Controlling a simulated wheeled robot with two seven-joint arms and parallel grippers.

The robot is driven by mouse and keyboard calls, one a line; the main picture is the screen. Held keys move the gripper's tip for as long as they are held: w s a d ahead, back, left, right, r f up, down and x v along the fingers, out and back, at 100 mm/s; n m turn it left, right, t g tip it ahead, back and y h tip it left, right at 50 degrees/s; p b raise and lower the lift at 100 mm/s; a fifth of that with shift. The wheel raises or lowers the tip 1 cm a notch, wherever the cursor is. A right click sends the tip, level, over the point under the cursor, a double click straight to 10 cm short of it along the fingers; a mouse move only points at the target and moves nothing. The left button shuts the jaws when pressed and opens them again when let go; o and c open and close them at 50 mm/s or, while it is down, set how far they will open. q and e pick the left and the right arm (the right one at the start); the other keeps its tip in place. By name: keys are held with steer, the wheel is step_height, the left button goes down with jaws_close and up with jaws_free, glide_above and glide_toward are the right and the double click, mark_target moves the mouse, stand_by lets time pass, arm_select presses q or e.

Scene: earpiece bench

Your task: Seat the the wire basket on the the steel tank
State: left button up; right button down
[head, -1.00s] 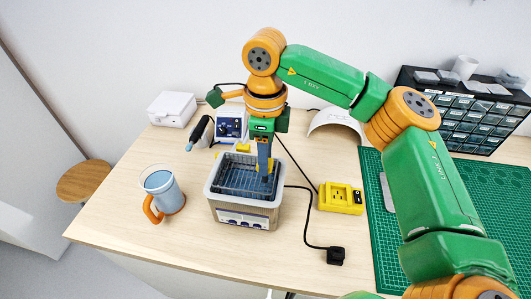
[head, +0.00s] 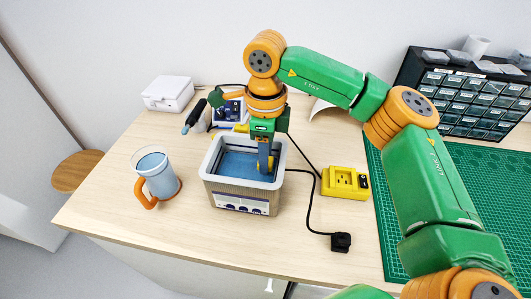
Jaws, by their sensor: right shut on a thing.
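The steel tank (head: 243,198) stands on the table with a pale rim and blue liquid inside. My right gripper (head: 266,168) points down inside the tank's opening, near its right wall. It is shut on the wire basket, of which I make out only a yellow part (head: 271,162) at the fingertips. The basket's wires are hard to see against the blue, so I cannot tell its exact height or whether it rests on the tank. My left gripper is not in view.
A mug (head: 157,177) with an orange handle stands left of the tank. A yellow socket box (head: 344,183) and a black plug (head: 341,242) with its cable lie to the right. A blue-fronted device (head: 229,110) is behind. A green mat (head: 460,190) covers the right side.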

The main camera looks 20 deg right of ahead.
steer(key=shift+c, duration=2.1)
jaws_free()
